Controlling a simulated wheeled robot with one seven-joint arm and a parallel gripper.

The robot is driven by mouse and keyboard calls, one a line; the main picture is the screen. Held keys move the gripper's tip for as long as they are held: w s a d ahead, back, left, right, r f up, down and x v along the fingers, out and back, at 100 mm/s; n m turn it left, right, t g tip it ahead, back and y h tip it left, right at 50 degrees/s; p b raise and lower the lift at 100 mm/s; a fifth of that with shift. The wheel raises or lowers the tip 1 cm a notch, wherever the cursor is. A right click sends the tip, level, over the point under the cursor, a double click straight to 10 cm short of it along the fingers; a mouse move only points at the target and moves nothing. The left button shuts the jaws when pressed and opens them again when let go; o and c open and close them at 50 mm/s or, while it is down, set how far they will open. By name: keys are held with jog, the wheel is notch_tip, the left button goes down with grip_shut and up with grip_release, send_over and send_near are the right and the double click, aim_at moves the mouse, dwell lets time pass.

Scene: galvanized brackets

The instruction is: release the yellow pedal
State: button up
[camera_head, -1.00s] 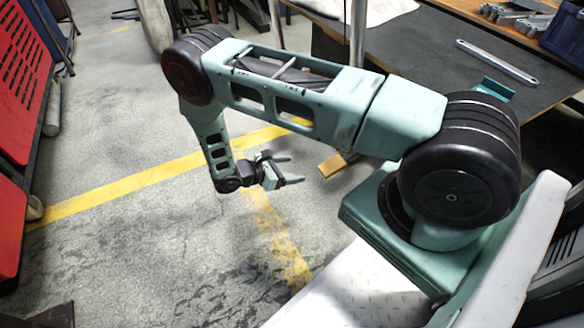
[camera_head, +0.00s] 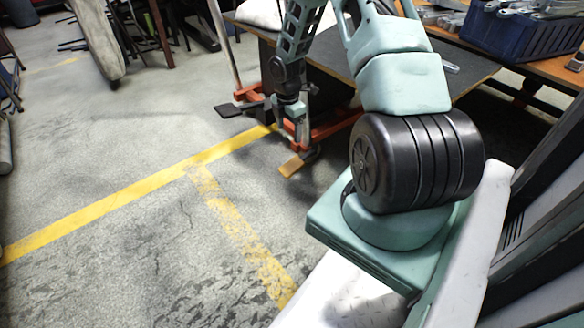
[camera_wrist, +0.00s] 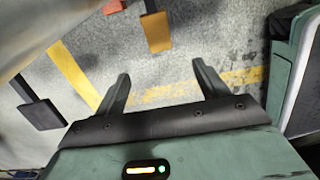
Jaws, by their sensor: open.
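The yellow pedal (camera_head: 291,166) is a small flat plate low over the floor, at the front end of an arm under the table. In the wrist view the yellow pedal (camera_wrist: 157,32) lies beyond my fingertips, at the top centre, with a gap between. My gripper (camera_head: 292,128) points down, and in the head view it appears just above the pedal. In the wrist view my gripper (camera_wrist: 161,75) has its two dark fingers spread, with nothing between them. How the pedal's rear end is joined is hidden.
A black pedal (camera_head: 228,110) sits to the left; the wrist view shows a black pedal (camera_wrist: 42,114) too. Orange-red frame parts (camera_head: 335,125) run under the dark-topped table (camera_head: 470,72). A blue crate (camera_head: 525,35) stands at the back right.

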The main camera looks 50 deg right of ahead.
jog(key=b, duration=1.1)
send_near(290, 167)
jog(key=f, duration=0.8)
jog(key=shift+s+d+f, duration=0.1)
jog(key=shift+d+f, duration=0.1)
jog(key=shift+f, duration=0.2)
jog(key=shift+c, duration=0.3)
jog(key=c, duration=1.3)
jog(key=r+p, duration=0.1)
jog(key=p, duration=0.2)
jog(key=shift+s+y, duration=0.1)
jog(key=shift+y, duration=0.2)
jog(key=shift+c, duration=0.2)
jog(key=shift+r+y+p, duration=0.15)
jog(key=shift+y+p, duration=0.15)
jog(key=shift+p, duration=0.65)
jog(key=shift+t, duration=0.3)
